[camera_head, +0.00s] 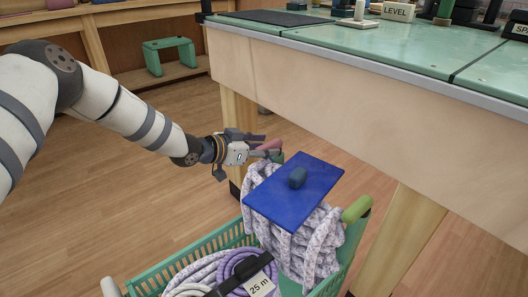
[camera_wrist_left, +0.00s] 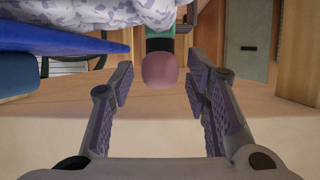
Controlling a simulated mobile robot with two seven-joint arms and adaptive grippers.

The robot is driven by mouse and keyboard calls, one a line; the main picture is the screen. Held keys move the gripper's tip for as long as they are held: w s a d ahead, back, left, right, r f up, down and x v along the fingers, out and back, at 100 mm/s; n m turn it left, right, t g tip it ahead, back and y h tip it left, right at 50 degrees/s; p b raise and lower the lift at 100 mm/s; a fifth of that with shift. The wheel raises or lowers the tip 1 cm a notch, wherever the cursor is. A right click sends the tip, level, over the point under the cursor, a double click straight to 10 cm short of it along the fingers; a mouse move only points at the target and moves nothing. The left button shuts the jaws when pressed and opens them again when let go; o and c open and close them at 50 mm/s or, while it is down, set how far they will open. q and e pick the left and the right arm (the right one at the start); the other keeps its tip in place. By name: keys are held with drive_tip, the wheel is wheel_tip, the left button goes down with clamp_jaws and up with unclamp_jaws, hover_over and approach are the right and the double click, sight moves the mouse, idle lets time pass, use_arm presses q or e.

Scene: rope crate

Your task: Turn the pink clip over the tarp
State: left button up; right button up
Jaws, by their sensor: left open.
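The pink clip (camera_head: 268,145) sits at the far end of the green crate, beside the blue tarp (camera_head: 318,178). The tarp lies flat and slightly tilted on top of a coil of pale speckled rope (camera_head: 312,245). My left gripper (camera_head: 264,150) is at the pink clip, and its fingers partly hide it. In the left wrist view the gripper (camera_wrist_left: 160,85) is open, with the rounded pink clip (camera_wrist_left: 160,70) centred between its fingertips, a gap on both sides. The tarp's blue edge (camera_wrist_left: 60,40) shows at the upper left there. My right gripper is not in view.
The green crate (camera_head: 205,243) also holds a purple and white rope coil with a "25 m" label (camera_head: 260,287). A dark blue knob (camera_head: 297,178) is on the tarp. A workbench (camera_head: 350,90) stands close behind.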

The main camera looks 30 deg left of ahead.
use_arm(q)
drive_tip(key=shift+r, duration=0.1)
clamp_jaws()
drive_tip(key=shift+d+r+p, duration=0.15)
drive_tip(key=shift+r+p, duration=0.1)
drive_tip(key=shift+p, duration=0.25)
drive_tip(key=n+y+p, duration=0.1)
drive_tip(key=p, duration=0.1)
drive_tip(key=d+n+y+p, duration=0.1)
drive_tip(key=n+y+p, duration=0.1)
drive_tip(key=p, duration=0.1)
drive_tip(key=shift+s+d+r+t+y, duration=0.1)
drive_tip(key=shift+d+t+y, duration=0.1)
drive_tip(key=shift+t+y, duration=0.15)
drive_tip(key=shift+d+f+n+y+p, duration=0.1)
drive_tip(key=shift+f+n+y+p, duration=0.25)
drive_tip(key=shift+n+y, duration=0.25)
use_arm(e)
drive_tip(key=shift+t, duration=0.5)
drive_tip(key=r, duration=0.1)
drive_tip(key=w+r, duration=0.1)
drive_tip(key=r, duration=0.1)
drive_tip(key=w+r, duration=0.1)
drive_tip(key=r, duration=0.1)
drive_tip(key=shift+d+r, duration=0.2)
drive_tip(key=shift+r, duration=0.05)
use_arm(q)
unclamp_jaws()
drive_tip(key=shift+s, duration=0.1)
